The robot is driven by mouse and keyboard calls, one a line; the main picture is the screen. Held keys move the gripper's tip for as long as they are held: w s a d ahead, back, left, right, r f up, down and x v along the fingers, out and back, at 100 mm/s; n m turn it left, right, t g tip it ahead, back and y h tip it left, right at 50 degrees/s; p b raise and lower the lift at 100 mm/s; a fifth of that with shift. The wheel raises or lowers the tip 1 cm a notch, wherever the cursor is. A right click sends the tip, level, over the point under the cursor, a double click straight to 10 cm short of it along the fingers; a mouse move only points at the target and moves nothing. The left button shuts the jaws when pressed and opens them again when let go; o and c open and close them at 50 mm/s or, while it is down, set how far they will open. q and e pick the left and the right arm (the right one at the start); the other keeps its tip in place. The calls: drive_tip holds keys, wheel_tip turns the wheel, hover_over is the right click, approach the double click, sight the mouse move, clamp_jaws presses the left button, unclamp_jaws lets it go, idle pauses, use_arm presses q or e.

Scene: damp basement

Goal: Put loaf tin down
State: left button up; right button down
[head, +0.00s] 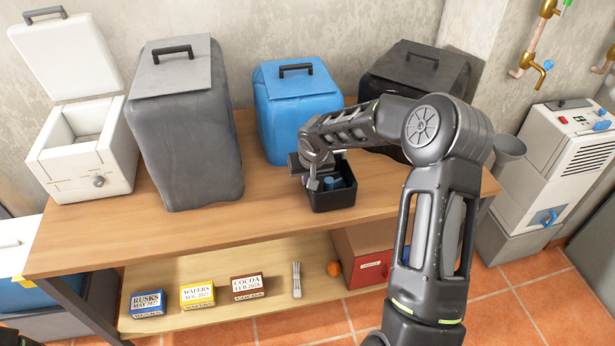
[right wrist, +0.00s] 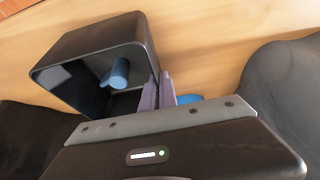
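The loaf tin (head: 334,200) is a dark, open, box-shaped tin with a blue cylindrical thing (head: 333,183) inside it. In the head view it is at the wooden table's top, right of the middle, near the front edge. My right gripper (head: 314,182) is at the tin's rim. In the right wrist view its two pale fingers (right wrist: 161,90) are close together, pinching one wall of the tin (right wrist: 95,42). I cannot tell whether the tin's base touches the tabletop.
On the table (head: 270,215) stand a grey bin (head: 185,130), a blue bin (head: 290,110), a black bin (head: 415,75) and a white open-lidded box (head: 85,160). The lower shelf (head: 215,318) holds small boxes and a red box (head: 365,255). The tabletop left of the tin is clear.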

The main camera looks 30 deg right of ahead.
drive_tip(key=shift+r, duration=0.1)
drive_tip(key=c, duration=2.1)
unclamp_jaws()
drive_tip(key=shift+f, duration=0.2)
drive_tip(key=o, duration=0.4)
drive_tip(key=shift+r, duration=0.1)
drive_tip(key=v, duration=1.2)
drive_tip(key=shift+a+r+b, duration=0.1)
drive_tip(key=shift+b, duration=0.25)
